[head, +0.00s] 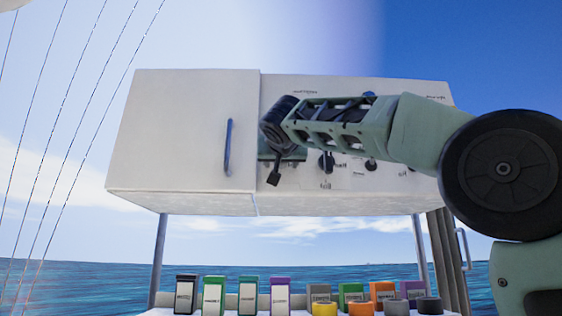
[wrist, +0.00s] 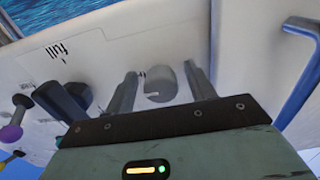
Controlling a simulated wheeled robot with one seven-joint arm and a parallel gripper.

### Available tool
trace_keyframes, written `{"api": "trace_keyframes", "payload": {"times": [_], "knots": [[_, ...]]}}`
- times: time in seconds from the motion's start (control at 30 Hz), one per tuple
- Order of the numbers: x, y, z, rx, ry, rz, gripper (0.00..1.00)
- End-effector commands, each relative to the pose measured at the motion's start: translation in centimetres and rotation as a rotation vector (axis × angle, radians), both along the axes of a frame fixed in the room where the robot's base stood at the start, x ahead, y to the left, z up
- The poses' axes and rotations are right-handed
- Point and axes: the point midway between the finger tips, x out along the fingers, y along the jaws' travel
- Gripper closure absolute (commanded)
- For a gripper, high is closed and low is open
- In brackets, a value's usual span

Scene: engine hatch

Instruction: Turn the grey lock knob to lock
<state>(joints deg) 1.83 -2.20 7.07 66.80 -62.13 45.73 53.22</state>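The grey lock knob (wrist: 158,86) is on the white panel in the wrist view, a short rounded knob with a lighter front face. My gripper (wrist: 162,76) is open, with one finger on each side of the knob. A gap shows between the knob and each finger, so neither finger appears to touch it. I cannot tell how deep the fingertips reach along the knob. In the head view my gripper (head: 275,172) is at the left part of the control panel, close to the cabinet door. The grey knob is hidden there behind my gripper and arm.
A dark knob (wrist: 62,101) and a purple-tipped lever (wrist: 14,127) are left of the gripper in the wrist view. A blue door handle (head: 228,147) is on the white cabinet door (head: 180,130). Several coloured boxes (head: 214,294) stand below the cabinet.

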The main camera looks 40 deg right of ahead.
Motion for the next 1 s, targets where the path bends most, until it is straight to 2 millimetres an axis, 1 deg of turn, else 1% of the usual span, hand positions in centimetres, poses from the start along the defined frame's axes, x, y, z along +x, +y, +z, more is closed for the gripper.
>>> {"api": "trace_keyframes", "payload": {"times": [0.03, 0.07, 0.1, 0.13, 0.17, 0.4, 0.57, 0.77, 1.0], "knots": [[-0.02, 0.01, 0.01, 0.0, 0.0, 0.0, 0.56], [-0.02, 0.01, 0.01, 0.0, 0.0, 0.0, 0.65], [-0.02, 0.02, 0.01, 0.0, 0.0, 0.0, 0.76], [-0.02, 0.02, 0.01, 0.0, 0.0, 0.0, 0.84], [-0.02, 0.02, 0.01, 0.0, 0.0, 0.0, 0.9], [-0.05, 0.02, 0.01, -0.007, 0.005, 0.0, 0.9], [-0.05, 0.01, -0.01, -0.045, 0.03, 0.0, 0.9], [-0.06, -0.02, -0.03, -0.146, 0.099, 0.0, 0.9], [-0.11, -0.09, 0.04, -0.326, 0.22, 0.0, 0.9]]}}
